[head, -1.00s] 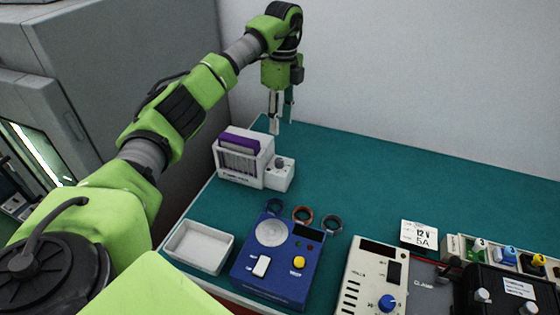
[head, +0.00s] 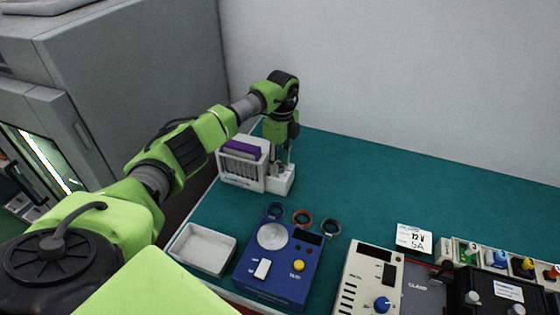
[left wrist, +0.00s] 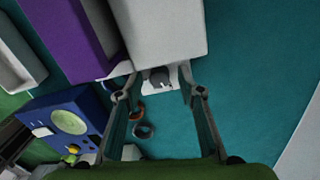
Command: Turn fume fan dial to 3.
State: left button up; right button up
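The white fume fan (head: 240,177) with a purple filter on top stands at the back left of the green bench. Its small white control box (head: 283,182) sits at its right side. The grey dial (left wrist: 160,77) is on top of that box and shows between my fingers in the left wrist view. My left gripper (head: 281,160) points down just over the box, with its fingers open on either side of the dial. I cannot tell whether they touch it. The dial's number marks are not readable. My right gripper is not in view.
A white tray (head: 203,249), a blue device (head: 277,276) and several small rings (head: 302,217) lie nearer the front. A beige power unit (head: 368,282) and a black box are at the right. The bench behind them is clear.

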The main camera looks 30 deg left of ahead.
pick_arm(q)
grip_shut()
